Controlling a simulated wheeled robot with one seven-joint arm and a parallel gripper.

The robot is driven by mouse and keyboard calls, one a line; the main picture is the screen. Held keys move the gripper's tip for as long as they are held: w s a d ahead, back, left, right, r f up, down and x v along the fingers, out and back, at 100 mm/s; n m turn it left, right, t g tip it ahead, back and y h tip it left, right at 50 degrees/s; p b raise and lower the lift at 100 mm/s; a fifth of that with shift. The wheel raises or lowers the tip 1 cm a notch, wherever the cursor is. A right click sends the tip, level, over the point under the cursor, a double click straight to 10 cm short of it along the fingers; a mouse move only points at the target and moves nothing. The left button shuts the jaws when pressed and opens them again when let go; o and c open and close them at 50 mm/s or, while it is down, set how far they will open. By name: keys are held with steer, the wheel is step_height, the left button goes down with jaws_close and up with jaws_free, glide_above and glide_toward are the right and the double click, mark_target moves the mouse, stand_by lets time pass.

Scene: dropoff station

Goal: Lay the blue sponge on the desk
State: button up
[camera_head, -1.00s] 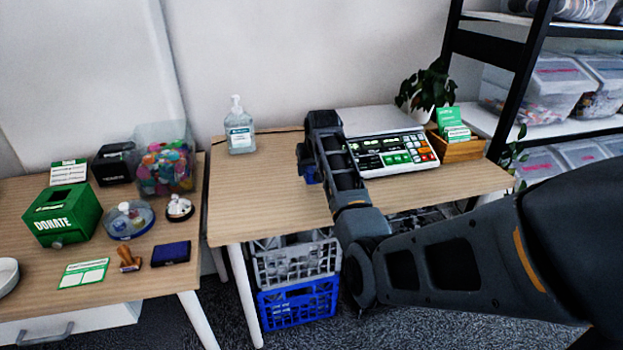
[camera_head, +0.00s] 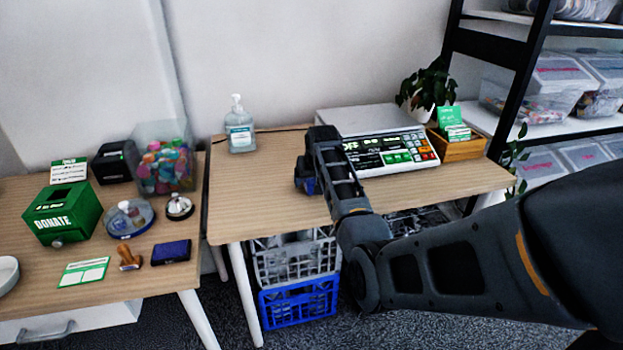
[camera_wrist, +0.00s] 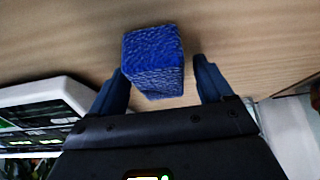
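The blue sponge (camera_wrist: 153,60) is a rough-textured block in the wrist view, between the two fingers of my gripper (camera_wrist: 163,82). The fingers are spread, with a strip of wood showing between the sponge and the right finger. The left finger is very close to the sponge; I cannot tell whether it touches. The desk (camera_head: 262,200) is a light wood top, and my gripper (camera_head: 306,186) is low over its middle in the head view. My arm hides most of the sponge there, and I cannot tell whether its underside rests on the desk.
A keypad console (camera_head: 392,153) stands just right of my gripper. A sanitizer bottle (camera_head: 240,128) stands at the back left, and a wooden card box (camera_head: 458,148) and potted plant (camera_head: 428,90) at the back right. The desk's left and front-left area is clear.

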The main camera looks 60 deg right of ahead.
steer(key=shift+r, duration=0.15)
steer(key=p+v, duration=0.1)
steer(key=v, duration=1.1)
steer(key=shift+n+t+h, duration=0.3)
steer(key=shift+n, duration=0.3)
steer(key=a+f, duration=0.6)
steer(key=a, duration=0.1)
steer(key=shift+s+f, duration=0.3)
steer(key=shift+s, duration=0.05)
steer(key=s+a+f+n+t, duration=0.2)
steer(key=s+a, duration=0.3)
steer(key=a, duration=0.4)
steer(key=s+a+f+n+t+y, duration=0.1)
steer(key=s+a+n+t, duration=0.1)
steer(key=s+a, duration=0.5)
steer(key=s+a+f+n+t, duration=0.2)
steer(key=s+a, duration=0.1)
steer(key=a, duration=0.8)
steer(key=s+a+r+n+t+y, duration=0.2)
steer(key=s+a+r+t+y, duration=0.2)
steer(key=s+a+r, duration=0.7)
steer(key=s+r, duration=0.3)
steer(key=r, duration=0.1)
steer(key=shift+s+a+n, duration=0.25)
steer(key=shift+s+n, duration=0.05)
